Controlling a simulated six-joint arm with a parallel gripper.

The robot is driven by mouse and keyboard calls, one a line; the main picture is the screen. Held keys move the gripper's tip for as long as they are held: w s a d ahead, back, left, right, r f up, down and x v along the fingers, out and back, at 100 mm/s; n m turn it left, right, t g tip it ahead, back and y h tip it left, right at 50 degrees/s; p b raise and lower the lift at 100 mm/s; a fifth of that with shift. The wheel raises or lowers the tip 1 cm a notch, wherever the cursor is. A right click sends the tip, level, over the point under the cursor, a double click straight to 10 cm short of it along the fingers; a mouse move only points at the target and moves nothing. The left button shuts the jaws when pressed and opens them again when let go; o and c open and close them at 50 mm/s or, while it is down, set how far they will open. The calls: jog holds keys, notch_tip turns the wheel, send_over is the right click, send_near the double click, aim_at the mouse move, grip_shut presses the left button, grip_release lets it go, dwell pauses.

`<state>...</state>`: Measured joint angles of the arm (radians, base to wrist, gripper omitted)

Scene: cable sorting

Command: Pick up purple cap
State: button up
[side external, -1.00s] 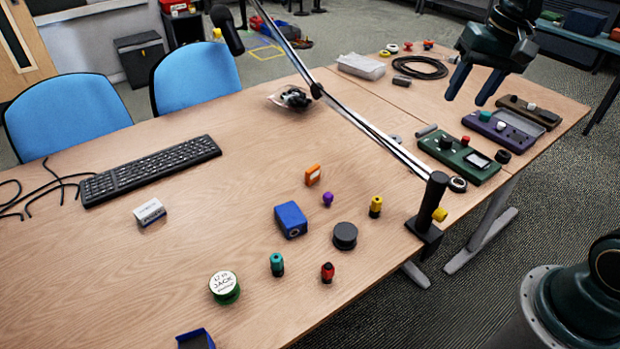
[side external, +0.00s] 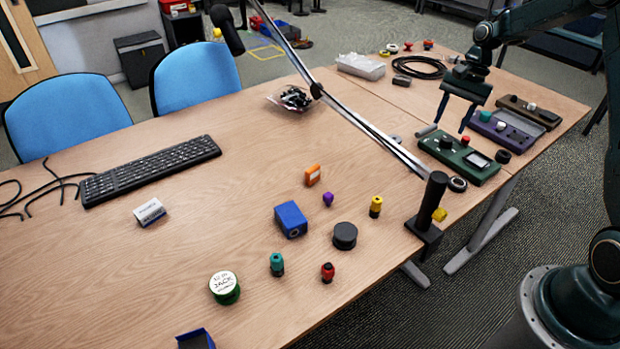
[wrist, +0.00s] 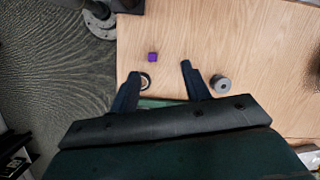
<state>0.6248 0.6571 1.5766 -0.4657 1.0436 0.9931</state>
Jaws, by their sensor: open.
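The purple cap (side external: 328,199) stands on the wooden table in the side view, just below the orange block and to the right of the blue box. My gripper (side external: 453,116) is open with its fingers pointing down, over the green control box at the right part of the table, well away from the cap. In the wrist view, my open gripper (wrist: 160,72) has nothing between its fingers. A small purple shape (wrist: 152,57) shows beyond the fingertips; I cannot tell if it is the cap.
The lamp post (side external: 432,205) and its slanting pole stand between my gripper and the cap. Near the cap are an orange block (side external: 312,175), blue box (side external: 291,220), yellow connector (side external: 375,206) and black disc (side external: 345,236). The green control box (side external: 459,159) lies under my gripper.

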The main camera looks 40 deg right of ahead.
jog(key=d+f+m+y, duration=0.1)
jog(key=d+f+m, duration=0.2)
jog(key=d+f, duration=0.35)
jog(key=shift+s+a+r+x, duration=0.1)
jog(key=shift+s+a+x, duration=0.05)
jog(key=shift+x, duration=1.6)
jog(key=shift+s+a+r+x, duration=0.1)
jog(key=shift+a+x, duration=0.1)
jog(key=shift+x, duration=1.55)
jog(key=shift+s+a+x, duration=0.15)
jog(key=shift+x, duration=1.6)
jog(key=shift+s+x, duration=0.15)
jog(key=shift+x, duration=1.15)
jog(key=shift+s+x, duration=0.15)
jog(key=shift+x, duration=1.1)
grip_shut()
jog(key=shift+r, duration=0.2)
